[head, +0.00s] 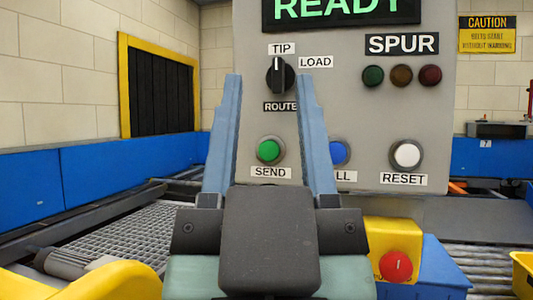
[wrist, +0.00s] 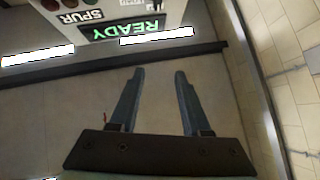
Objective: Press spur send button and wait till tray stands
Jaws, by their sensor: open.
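The grey SPUR control panel (head: 345,110) faces me in the head view, with a lit green READY display (head: 345,8). The green SEND button (head: 268,151) sits low on the panel and shows between my fingers. My gripper (head: 268,88) is open and empty, pointing up in front of the panel; I cannot tell its distance to the button. In the wrist view my gripper (wrist: 158,72) is also open, and the READY display (wrist: 142,29) shows upside down beyond it. No tray is clearly visible.
A black selector knob (head: 280,77), a partly hidden blue button (head: 338,152), a white RESET button (head: 407,154) and a red button on a yellow box (head: 395,266) are nearby. A mesh conveyor (head: 125,235) lies left, rollers (head: 480,262) right. A dark curtained opening (head: 160,90) stands back left.

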